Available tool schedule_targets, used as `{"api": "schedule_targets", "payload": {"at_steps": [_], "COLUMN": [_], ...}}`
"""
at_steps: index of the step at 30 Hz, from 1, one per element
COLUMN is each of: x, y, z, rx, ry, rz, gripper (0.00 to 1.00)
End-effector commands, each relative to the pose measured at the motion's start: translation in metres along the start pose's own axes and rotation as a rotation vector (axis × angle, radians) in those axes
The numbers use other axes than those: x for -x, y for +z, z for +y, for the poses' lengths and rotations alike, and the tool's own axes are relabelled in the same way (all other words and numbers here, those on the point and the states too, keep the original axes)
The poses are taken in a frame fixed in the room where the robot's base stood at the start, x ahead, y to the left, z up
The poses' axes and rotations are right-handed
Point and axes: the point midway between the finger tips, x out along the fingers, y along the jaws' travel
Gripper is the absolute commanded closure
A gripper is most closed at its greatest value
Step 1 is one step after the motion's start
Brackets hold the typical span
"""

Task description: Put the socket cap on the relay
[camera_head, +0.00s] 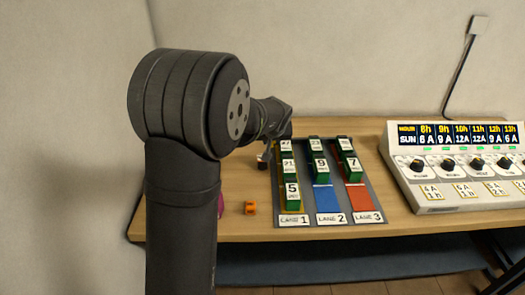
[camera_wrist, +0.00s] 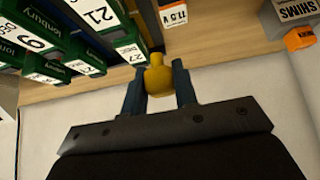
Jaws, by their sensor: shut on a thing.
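My gripper (camera_wrist: 160,82) is shut on a small yellow rounded piece with a narrower nub, which may be the socket cap (camera_wrist: 158,78). The piece sits between the two dark fingers in the wrist view.
Green labelled boxes stand in three lanes on a grey mat (camera_head: 371,204), close beside my gripper. An orange item (camera_head: 250,208) lies left of the mat. A box marked SHIMS (camera_wrist: 295,10) shows in the wrist view. A control console (camera_head: 450,195) stands at the right.

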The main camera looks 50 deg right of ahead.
Motion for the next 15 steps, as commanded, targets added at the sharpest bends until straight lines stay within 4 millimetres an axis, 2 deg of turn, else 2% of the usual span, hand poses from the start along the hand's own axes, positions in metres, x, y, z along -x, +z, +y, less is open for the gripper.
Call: {"api": "schedule_targets", "payload": {"at_steps": [1, 6, 11, 15], "x": [-0.011, -0.031, -0.038, -0.053], "y": [-0.002, -0.007, -0.006, 0.005], "z": [-0.009, -0.026, -0.03, -0.029], "rx": [0.002, 0.0, -0.001, -0.003], "ry": [-0.002, -0.001, 0.0, 0.001], "rz": [-0.001, 0.0, 0.0, -0.003], "gripper": [0.95, 0.95, 0.95, 0.95]}}
